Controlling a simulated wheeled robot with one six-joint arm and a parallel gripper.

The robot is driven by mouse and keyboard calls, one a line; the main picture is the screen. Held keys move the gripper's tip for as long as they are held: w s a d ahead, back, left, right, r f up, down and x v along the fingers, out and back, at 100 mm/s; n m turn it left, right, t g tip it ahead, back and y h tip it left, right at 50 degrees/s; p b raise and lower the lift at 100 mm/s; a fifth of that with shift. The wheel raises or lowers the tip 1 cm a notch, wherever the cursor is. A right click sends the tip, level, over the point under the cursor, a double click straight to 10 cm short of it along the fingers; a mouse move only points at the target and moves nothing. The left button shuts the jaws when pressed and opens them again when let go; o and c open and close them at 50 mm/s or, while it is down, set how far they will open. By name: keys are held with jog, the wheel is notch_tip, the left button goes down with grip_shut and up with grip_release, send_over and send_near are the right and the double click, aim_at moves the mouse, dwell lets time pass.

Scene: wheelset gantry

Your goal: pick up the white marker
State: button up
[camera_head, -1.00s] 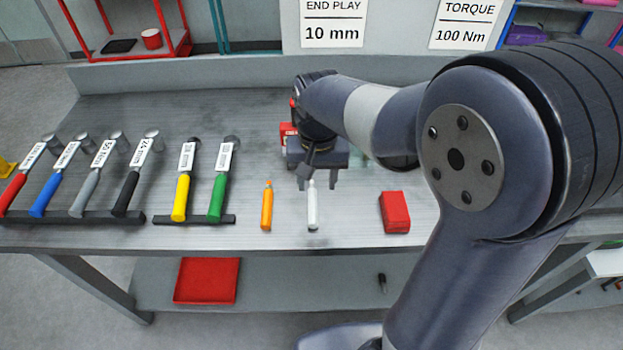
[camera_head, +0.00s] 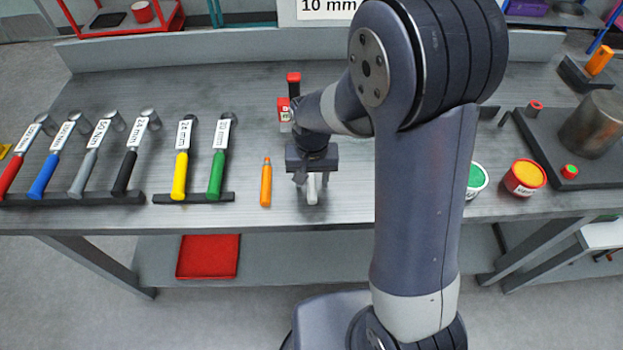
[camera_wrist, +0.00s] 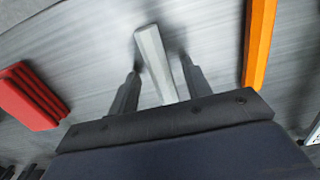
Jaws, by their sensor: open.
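The white marker (camera_head: 312,189) lies on the grey metal workbench, partly hidden under my gripper (camera_head: 312,196) in the head view. In the wrist view the white marker (camera_wrist: 157,60) runs between the two fingers of my gripper (camera_wrist: 158,68). The fingers stand apart, one on each side of it, with gaps beside it. My gripper is open. The marker's lower end is hidden behind the gripper body in the wrist view.
An orange marker (camera_head: 266,184) lies close to the left of my gripper, and on the right in the wrist view (camera_wrist: 259,40). A red block (camera_wrist: 32,95) shows there too. A green-handled tool (camera_head: 217,165) lies further left. Paint-like tins (camera_head: 525,178) stand on the right.

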aim_at(312, 183)
jog(key=shift+f, duration=0.3)
jog(key=shift+c, duration=0.3)
grip_shut()
jog(key=shift+r, duration=0.15)
notch_tip(312, 183, up, 10)
jog(key=shift+b, duration=0.45)
